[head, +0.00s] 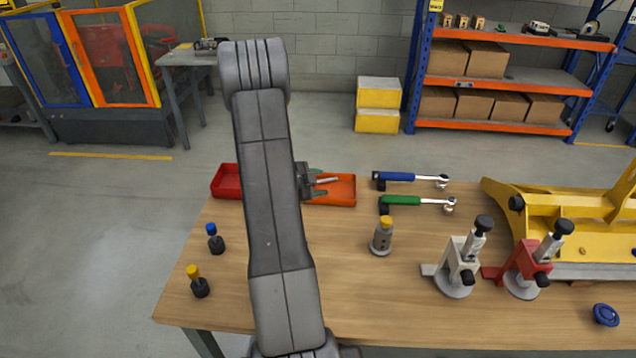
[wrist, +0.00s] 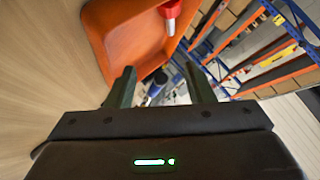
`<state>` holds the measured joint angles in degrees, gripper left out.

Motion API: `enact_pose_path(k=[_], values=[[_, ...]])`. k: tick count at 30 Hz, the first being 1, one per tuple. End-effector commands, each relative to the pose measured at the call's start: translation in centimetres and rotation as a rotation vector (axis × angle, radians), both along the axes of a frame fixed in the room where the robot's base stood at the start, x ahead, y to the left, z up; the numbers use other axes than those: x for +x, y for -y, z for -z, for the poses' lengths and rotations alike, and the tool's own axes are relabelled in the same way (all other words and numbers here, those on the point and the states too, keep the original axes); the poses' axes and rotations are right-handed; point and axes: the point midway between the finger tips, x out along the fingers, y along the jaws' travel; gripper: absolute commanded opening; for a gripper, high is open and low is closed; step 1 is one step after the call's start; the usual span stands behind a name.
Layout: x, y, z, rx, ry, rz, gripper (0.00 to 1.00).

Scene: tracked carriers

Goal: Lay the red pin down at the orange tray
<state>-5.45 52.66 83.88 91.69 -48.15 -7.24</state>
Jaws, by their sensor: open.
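The orange tray (head: 345,198) lies on the wooden table, behind and to the right of my arm. My gripper (head: 316,184) is at its left side, with its fingers over the tray and apart. The red pin (wrist: 171,11), with a pale shank and a red end, is within the orange tray (wrist: 125,45) in the wrist view. In the head view a pale part of the pin (head: 327,180) shows in the tray by the fingers. In the wrist view my gripper (wrist: 160,80) has nothing between its open fingers. Whether the pin touches the tray floor is hard to tell.
A red tray (head: 224,184) stands left of my arm, partly hidden. Blue (head: 398,176) and green (head: 405,201) wrenches lie to the right. A yellow-topped grey piece (head: 381,240) and two toggle clamps stand further right. Two dark pegs stand at the table's left edge.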

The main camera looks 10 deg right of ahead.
Motion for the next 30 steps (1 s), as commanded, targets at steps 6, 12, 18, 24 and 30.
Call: enact_pose_path(k=[6, 12, 18, 24, 30], values=[[-1.0, -1.5, -1.0, 0.0, 0.003, -0.002, 0.48], [-3.2, -4.6, -3.2, 0.001, 0.003, -0.004, 0.48], [-5.4, -7.6, -5.3, 0.001, 0.003, -0.003, 0.48], [-6.7, -9.3, -6.6, 0.0, 0.002, -0.002, 0.48], [-7.1, -9.6, -6.9, 0.001, 0.001, 0.0, 0.48]])
